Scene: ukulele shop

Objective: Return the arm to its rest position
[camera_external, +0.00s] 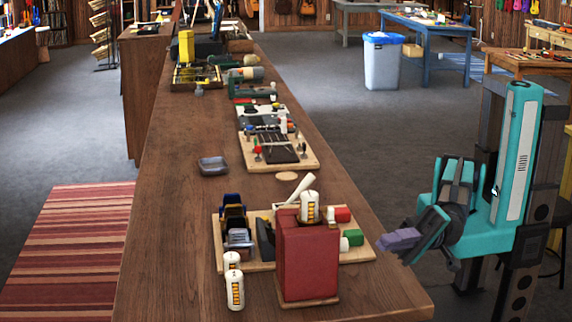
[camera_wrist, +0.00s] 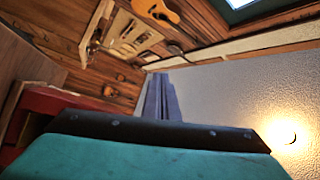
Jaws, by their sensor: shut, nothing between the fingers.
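My arm is teal and black and stands at the right of the outside view, folded beside the long wooden counter (camera_external: 190,240). My gripper (camera_external: 392,241) points left, just off the counter's right edge, near the wooden board of small items. Its purple-grey fingers are together with nothing between them. In the wrist view the closed fingers of my gripper (camera_wrist: 161,97) show past a black and teal edge, and the view tilts toward the wall and ceiling.
A red box (camera_external: 306,258), a wooden board (camera_external: 355,256) and white battery-like cylinders (camera_external: 235,290) are on the counter's near end. A small grey dish (camera_external: 213,166) lies farther back. The grey floor (camera_external: 340,130) between counter and blue table (camera_external: 428,27) is mostly clear.

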